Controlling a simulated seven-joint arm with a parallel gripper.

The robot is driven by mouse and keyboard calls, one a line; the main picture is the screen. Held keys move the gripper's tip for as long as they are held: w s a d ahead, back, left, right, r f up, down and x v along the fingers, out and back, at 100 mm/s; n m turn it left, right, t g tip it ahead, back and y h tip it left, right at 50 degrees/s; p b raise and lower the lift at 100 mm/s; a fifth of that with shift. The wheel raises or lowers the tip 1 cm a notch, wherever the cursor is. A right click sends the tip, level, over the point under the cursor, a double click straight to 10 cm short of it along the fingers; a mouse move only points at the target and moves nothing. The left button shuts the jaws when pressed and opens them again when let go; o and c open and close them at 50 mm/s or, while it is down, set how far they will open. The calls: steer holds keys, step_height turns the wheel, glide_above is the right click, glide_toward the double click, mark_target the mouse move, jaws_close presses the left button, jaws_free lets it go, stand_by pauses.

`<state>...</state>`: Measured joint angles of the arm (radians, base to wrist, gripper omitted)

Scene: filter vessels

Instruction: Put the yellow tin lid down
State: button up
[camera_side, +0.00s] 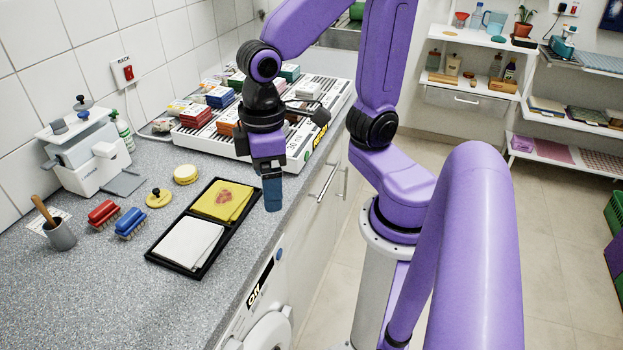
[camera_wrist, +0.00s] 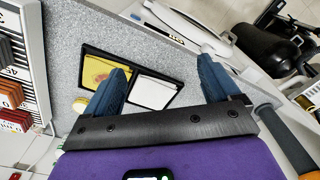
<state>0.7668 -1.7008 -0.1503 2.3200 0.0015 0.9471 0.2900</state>
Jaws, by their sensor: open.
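The yellow tin lid (camera_side: 158,199), a flat yellow disc with a dark knob, lies on the grey counter with its knob up. A round pale yellow tin (camera_side: 186,174) stands just behind it, apart from it. My gripper (camera_side: 272,194) is open and empty above the counter's front edge, to the right of the lid and beside the black tray. In the wrist view my gripper (camera_wrist: 163,66) shows two blue fingers spread wide with nothing between them. A round yellow thing (camera_wrist: 80,104) shows there beside one finger; I cannot tell whether it is the lid or the tin.
A black tray (camera_side: 192,232) holds a yellow cloth (camera_side: 222,201) and a white cloth (camera_side: 188,243). A white rack (camera_side: 302,148) with coloured boxes stands behind. The front left counter is clear.

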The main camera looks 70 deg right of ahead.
steer(key=s+d+f+n, duration=0.1)
steer(key=s+d+n, duration=0.2)
steer(key=s+n, duration=0.2)
steer(key=shift+s+d+f, duration=0.15)
steer(key=shift+s+d, duration=0.1)
steer(key=shift+s, duration=0.6)
